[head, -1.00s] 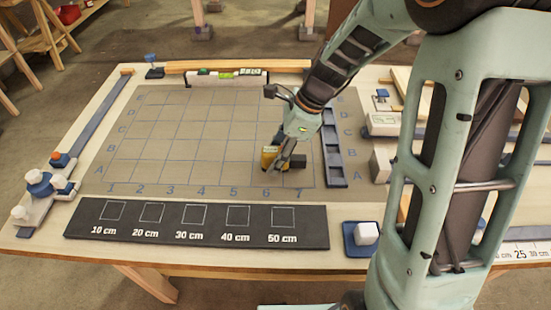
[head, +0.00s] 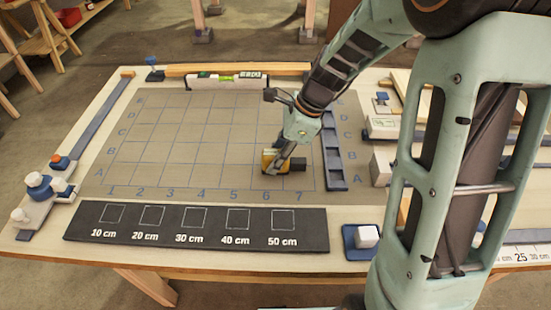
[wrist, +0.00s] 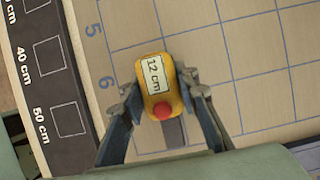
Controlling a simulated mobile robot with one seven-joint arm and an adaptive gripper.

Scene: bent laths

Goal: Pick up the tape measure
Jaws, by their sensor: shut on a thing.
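The tape measure (wrist: 157,92) is a yellow case with a white "12 cm" label and a red button, seen from above in the wrist view. In the head view the tape measure (head: 268,161) is at row A near columns 6 and 7 of the gridded mat, partly hidden by my fingers. My gripper (wrist: 160,98) has a finger on each side of the case and is shut on it. In the head view my gripper (head: 280,160) reaches down to it from the upper right. A dark strip extends from the case. I cannot tell whether the case touches the mat.
The gridded mat (head: 180,145) is mostly bare. A black board (head: 190,228) with squares marked 10 to 50 cm lies along the front edge. A blue tray with a white cube (head: 366,235) is right of it. A dark slotted rail (head: 334,150) stands right of the grip.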

